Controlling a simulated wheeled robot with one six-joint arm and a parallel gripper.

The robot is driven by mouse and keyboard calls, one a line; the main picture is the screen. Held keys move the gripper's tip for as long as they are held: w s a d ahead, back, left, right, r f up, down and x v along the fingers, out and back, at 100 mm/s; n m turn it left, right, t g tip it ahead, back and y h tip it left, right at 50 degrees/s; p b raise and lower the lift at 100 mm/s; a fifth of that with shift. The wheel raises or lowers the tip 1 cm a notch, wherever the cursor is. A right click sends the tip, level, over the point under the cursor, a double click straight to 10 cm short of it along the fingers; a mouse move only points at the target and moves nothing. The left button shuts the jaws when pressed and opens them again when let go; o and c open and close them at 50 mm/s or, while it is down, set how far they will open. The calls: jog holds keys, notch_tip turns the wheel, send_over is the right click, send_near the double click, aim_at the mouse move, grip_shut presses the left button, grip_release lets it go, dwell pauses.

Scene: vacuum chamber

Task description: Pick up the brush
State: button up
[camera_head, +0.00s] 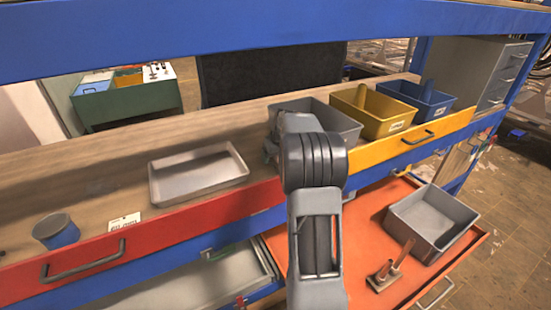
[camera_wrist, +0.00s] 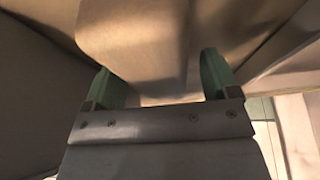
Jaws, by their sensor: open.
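My gripper (camera_wrist: 160,84) is open, with its two green fingers apart. A pale tan, blunt-ended block (camera_wrist: 135,40) shows between and beyond the fingers in the wrist view. I cannot tell whether this block is the brush, or whether the fingers touch it. In the head view my arm reaches up to the grey bin (camera_head: 345,122) on the wooden worktop, and the gripper is mostly hidden behind the arm.
A yellow bin (camera_head: 378,128) and a blue bin (camera_head: 436,108) stand right of the grey bin. A shallow metal tray (camera_head: 198,196) and a blue cup (camera_head: 57,236) sit left. A grey box (camera_head: 405,226) rests in the orange drawer (camera_head: 365,220). A blue beam (camera_head: 150,30) crosses above.

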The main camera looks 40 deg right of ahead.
jog(key=c, duration=1)
jog(key=shift+r, duration=0.1)
jog(key=shift+c, duration=0.2)
jog(key=shift+a+r+b, duration=0.2)
jog(key=shift+r+b, duration=0.1)
jog(key=shift+b, duration=0.3)
jog(key=r, duration=0.2)
jog(key=r+b, duration=0.1)
jog(key=r, duration=0.1)
jog(key=a+r, duration=0.1)
jog(key=r, duration=0.1)
jog(key=shift+w, duration=0.1)
jog(key=w+a+b, duration=0.2)
jog(key=a+b, duration=0.2)
jog(key=a, duration=1.4)
jog(key=shift+w+a+r+b, duration=0.15)
jog(key=shift+w+a+b, duration=0.05)
jog(key=shift+w+b, duration=0.1)
